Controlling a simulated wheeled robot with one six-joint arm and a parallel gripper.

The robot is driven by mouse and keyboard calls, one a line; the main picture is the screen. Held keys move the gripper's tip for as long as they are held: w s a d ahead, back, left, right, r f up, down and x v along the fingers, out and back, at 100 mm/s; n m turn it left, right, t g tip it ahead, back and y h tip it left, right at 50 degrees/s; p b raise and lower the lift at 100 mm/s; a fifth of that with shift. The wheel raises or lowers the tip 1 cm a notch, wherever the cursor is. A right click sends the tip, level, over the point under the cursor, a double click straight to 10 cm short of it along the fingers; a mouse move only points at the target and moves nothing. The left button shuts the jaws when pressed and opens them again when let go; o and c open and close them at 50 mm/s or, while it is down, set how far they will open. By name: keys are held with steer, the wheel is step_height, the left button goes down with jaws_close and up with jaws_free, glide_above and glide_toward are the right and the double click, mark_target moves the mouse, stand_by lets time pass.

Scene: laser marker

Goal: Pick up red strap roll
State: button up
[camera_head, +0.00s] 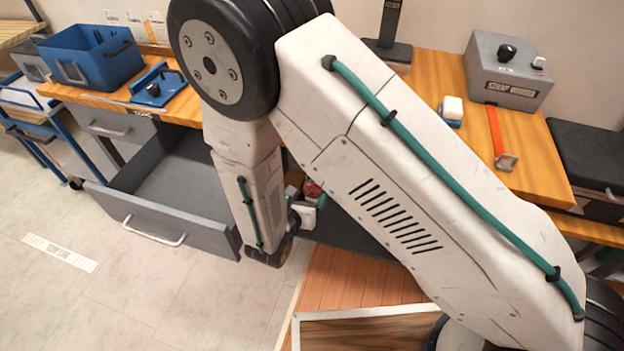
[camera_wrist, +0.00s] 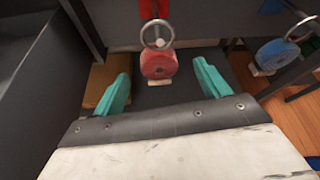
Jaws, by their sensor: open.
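The red strap roll (camera_wrist: 158,66) stands on a dark shelf surface in the wrist view, with a metal ring above it and a small pale foot below. My gripper (camera_wrist: 164,84) has its two teal fingers spread wide. The roll is ahead of the fingertips, between their lines, and no finger appears to touch it. In the head view a small red part, probably the roll (camera_head: 312,189), shows beside my wrist under the workbench; my arm hides most of this area.
A blue strap roll (camera_wrist: 277,53) stands to the right in the wrist view. Dark posts flank the shelf. In the head view an open grey drawer (camera_head: 160,232) sticks out left of my arm, below the wooden workbench (camera_head: 430,80). A blue bin (camera_head: 95,60) stands on the bench.

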mark_target(315, 185)
steer(key=x, duration=0.8)
steer(key=shift+a+f, duration=0.15)
steer(key=shift+f, duration=0.05)
steer(key=c, duration=1.1)
